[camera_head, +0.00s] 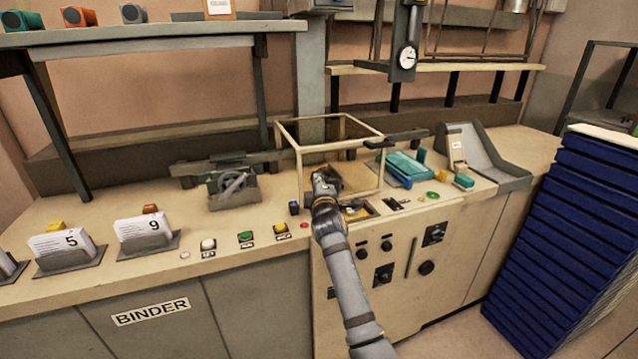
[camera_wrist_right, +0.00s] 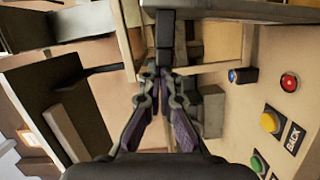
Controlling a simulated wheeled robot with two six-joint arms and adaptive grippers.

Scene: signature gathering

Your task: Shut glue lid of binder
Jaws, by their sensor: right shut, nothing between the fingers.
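The binder (camera_head: 270,255) is a long cream-topped machine with dark and cream front panels, marked BINDER. A cream-edged frame box (camera_head: 381,160) stands on its top. My right gripper (camera_head: 325,178) reaches to the box's front side. In the right wrist view the gripper (camera_wrist_right: 163,74) is shut and empty, its tips by a dark block-shaped part (camera_wrist_right: 165,30). I cannot tell whether they touch it. I cannot make out which part is the glue lid; my gripper and arm hide some of this area. My left gripper is not in view.
White, green and yellow buttons (camera_head: 282,229) and a red one (camera_head: 304,225) line the front edge. Card holders marked 5 and 9 (camera_head: 147,229) stand at left. A clamp-like device (camera_head: 233,189) is left of the box. Stacked blue trays (camera_head: 550,240) stand at right.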

